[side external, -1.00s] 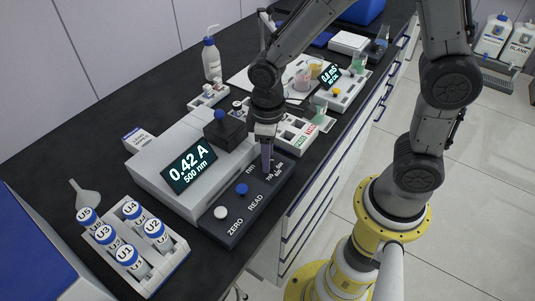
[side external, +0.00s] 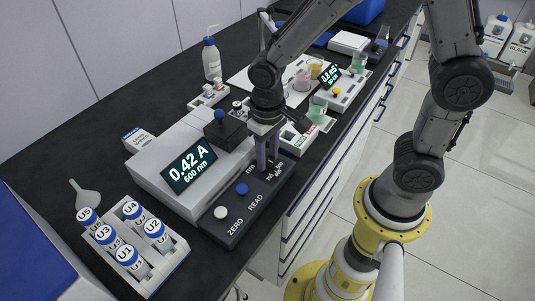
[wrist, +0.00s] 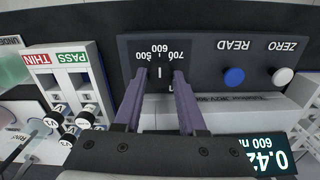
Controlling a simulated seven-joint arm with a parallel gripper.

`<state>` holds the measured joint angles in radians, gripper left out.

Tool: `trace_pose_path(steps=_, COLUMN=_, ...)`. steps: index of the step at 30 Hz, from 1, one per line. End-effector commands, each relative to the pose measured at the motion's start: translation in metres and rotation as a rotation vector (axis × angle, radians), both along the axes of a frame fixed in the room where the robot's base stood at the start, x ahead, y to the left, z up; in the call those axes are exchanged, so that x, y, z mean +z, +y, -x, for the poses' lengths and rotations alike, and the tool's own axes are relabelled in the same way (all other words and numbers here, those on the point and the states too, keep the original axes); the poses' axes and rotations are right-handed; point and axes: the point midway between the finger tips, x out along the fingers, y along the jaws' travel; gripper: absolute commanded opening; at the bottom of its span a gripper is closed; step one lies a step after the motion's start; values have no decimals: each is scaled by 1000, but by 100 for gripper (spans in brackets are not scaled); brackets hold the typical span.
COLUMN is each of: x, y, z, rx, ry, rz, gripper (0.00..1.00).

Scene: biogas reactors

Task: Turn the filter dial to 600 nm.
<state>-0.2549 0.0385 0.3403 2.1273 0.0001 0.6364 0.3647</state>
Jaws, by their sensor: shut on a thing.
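The spectrophotometer (side external: 165,150) stands on the dark bench, with a black control panel (side external: 225,226) at its front. Its display (side external: 190,166) reads 0.42 A and 600 nm. The black filter dial (wrist: 160,88) sits on the panel, with labels 500, 600 and 700 around it in the wrist view. The dial's white mark lines up with 600. My gripper (side external: 268,166) points down over the panel; its purple fingers are shut on the dial, one on each side. The fingers partly hide the dial in the side view.
A blue READ button (side external: 242,189) and a white ZERO button (side external: 221,213) lie beside the dial. A rack (side external: 182,247) of U-labelled vials stands at the front left. A THIN/PASS rack (wrist: 75,85) is close on the dial's other side.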

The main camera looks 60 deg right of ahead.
Motion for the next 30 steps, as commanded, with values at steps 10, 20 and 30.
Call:
trace_pose_path(steps=10, x=2, y=0, z=-1, rx=-3, ry=-4, rz=-1, gripper=0)
trace_pose_path(steps=20, x=1, y=0, z=-1, rx=-2, ry=-2, rz=-1, gripper=70)
trace_pose_path(steps=30, x=18, y=0, z=-2, rx=-2, ry=-8, rz=-2, gripper=70)
